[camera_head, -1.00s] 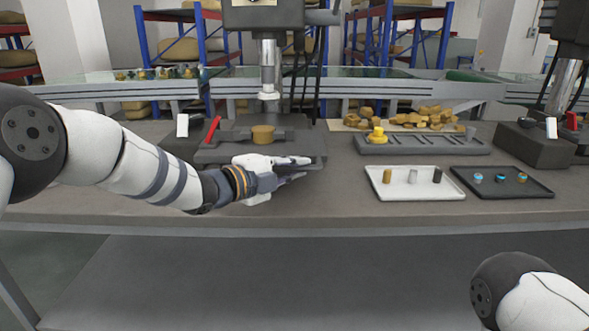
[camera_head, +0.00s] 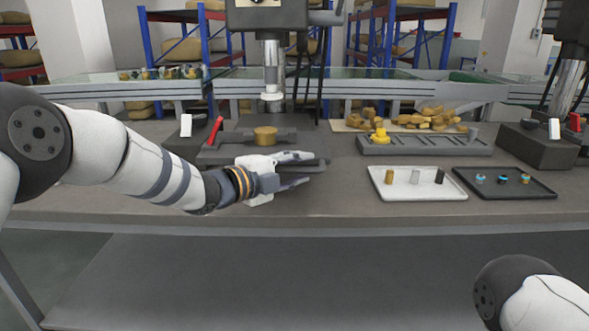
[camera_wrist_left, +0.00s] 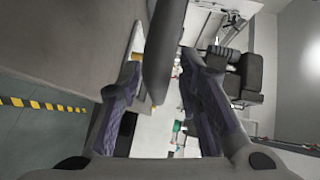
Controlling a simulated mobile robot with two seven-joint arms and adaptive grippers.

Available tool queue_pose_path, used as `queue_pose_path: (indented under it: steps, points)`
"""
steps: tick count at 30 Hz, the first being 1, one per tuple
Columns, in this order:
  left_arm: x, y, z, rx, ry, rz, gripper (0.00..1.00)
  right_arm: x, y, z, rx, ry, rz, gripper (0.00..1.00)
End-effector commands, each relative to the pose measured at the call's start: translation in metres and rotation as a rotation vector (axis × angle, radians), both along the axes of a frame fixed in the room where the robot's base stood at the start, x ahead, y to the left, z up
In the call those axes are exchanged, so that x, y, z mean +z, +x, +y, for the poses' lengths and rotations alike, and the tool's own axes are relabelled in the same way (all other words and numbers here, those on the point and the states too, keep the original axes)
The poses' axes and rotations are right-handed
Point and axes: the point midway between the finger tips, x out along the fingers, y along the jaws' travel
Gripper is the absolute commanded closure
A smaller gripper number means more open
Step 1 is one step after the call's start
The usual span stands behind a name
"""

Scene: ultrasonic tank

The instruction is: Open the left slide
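The left slide (camera_head: 222,155) is a grey plate under the left press, with a round brass-coloured part (camera_head: 265,136) on it. My left gripper (camera_head: 308,169) is at the slide's front edge, its fingers spread and pointing right. In the left wrist view my left gripper (camera_wrist_left: 165,85) has its two fingers apart, with a dark slab-like edge (camera_wrist_left: 160,50) between them, probably the slide's edge. I cannot tell whether either finger touches it. My right arm shows only at the bottom right; its gripper is out of view.
A white tray (camera_head: 415,192) and a black tray (camera_head: 530,192) hold small parts on the right. Behind them are a grey rack (camera_head: 430,148) with a yellow piece and a pile of brass-coloured parts (camera_head: 420,118). The table front (camera_head: 330,205) is clear.

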Motion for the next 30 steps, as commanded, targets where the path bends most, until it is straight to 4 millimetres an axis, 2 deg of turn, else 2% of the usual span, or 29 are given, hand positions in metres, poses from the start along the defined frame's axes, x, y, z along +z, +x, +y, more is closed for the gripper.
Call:
queue_pose_path:
  steps: [4, 10, 15, 19, 27, 29, 30]
  points:
    - [0.003, -0.013, 0.015, 0.002, 0.001, 0.002, 0.68, 0.000, 0.000, 0.000, 0.000, 0.000, 0.000, 0.53]
    - [0.012, -0.051, 0.054, 0.003, 0.000, 0.001, 0.68, 0.000, 0.000, 0.000, 0.000, 0.000, 0.000, 0.53]
    - [0.017, -0.074, 0.077, 0.002, 0.000, -0.001, 0.68, 0.000, 0.000, 0.000, 0.000, 0.000, 0.000, 0.53]
    - [0.017, -0.081, 0.084, 0.001, 0.000, 0.000, 0.68, 0.000, 0.000, 0.000, 0.000, 0.000, 0.000, 0.53]
    - [0.017, -0.082, 0.085, 0.001, -0.001, 0.003, 0.68, 0.000, 0.000, 0.000, 0.000, 0.000, 0.000, 0.53]
    - [0.006, -0.085, 0.086, 0.016, -0.014, 0.042, 0.68, 0.001, 0.001, 0.000, 0.000, 0.000, -0.003, 0.53]
    - [-0.009, -0.090, 0.088, 0.040, -0.037, 0.107, 0.68, 0.002, 0.002, 0.000, 0.000, 0.000, -0.006, 0.53]
